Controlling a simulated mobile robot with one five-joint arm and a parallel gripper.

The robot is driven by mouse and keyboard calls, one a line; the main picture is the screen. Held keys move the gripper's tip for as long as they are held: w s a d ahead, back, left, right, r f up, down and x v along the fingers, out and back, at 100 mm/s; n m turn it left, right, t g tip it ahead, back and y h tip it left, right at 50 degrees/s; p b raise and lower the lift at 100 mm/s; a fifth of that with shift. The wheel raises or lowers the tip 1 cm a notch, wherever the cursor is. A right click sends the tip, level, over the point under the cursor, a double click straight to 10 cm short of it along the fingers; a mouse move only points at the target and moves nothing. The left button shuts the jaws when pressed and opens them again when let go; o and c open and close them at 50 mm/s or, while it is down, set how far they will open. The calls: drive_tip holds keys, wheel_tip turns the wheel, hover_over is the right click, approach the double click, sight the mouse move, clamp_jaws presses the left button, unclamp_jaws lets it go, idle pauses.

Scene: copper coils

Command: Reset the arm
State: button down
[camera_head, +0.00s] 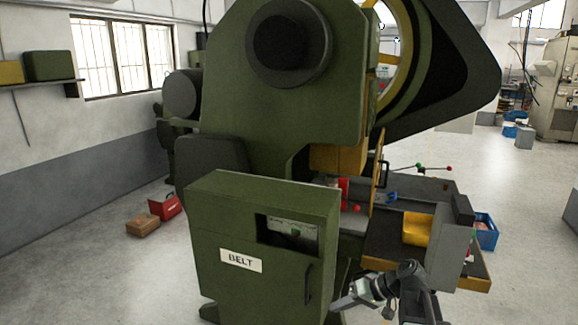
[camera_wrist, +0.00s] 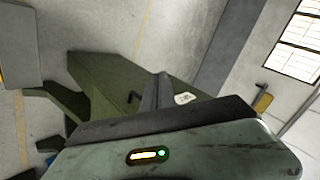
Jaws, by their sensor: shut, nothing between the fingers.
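My gripper (camera_head: 335,306) is low in the head view, just right of the green cabinet's lower front and pointing left. In the wrist view its grey fingers (camera_wrist: 156,92) are together, with nothing between them. The wrist view shows my wrist housing across the bottom, with a lit yellow and green indicator. The green cabinet (camera_head: 225,225) with the "BELT" label stands in front of me; it also shows beyond the fingers in the wrist view (camera_wrist: 105,80). I cannot tell how far the fingers are from it.
A big green press (camera_head: 245,105) rises behind the cabinet. A work table (camera_head: 385,245) with a yellow piece (camera_head: 417,229) stands right, near my arm. A blue crate (camera_head: 487,232) is beside it. A red box (camera_head: 164,207) and a brown box (camera_head: 143,225) lie on the left floor.

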drive_tip(key=s+a+f+n+g+h, duration=0.1)
drive_tip(key=s+a+f+g+h, duration=0.2)
drive_tip(key=s+a+f+h, duration=0.35)
drive_tip(key=s+d+f+m+h, duration=0.2)
drive_tip(key=d+h, duration=0.1)
drive_tip(key=d, duration=0.5)
drive_tip(key=shift+s+f+m+b, duration=0.25)
drive_tip(key=shift+s+m+b, duration=0.05)
drive_tip(key=shift+m, duration=0.1)
idle(4.6)
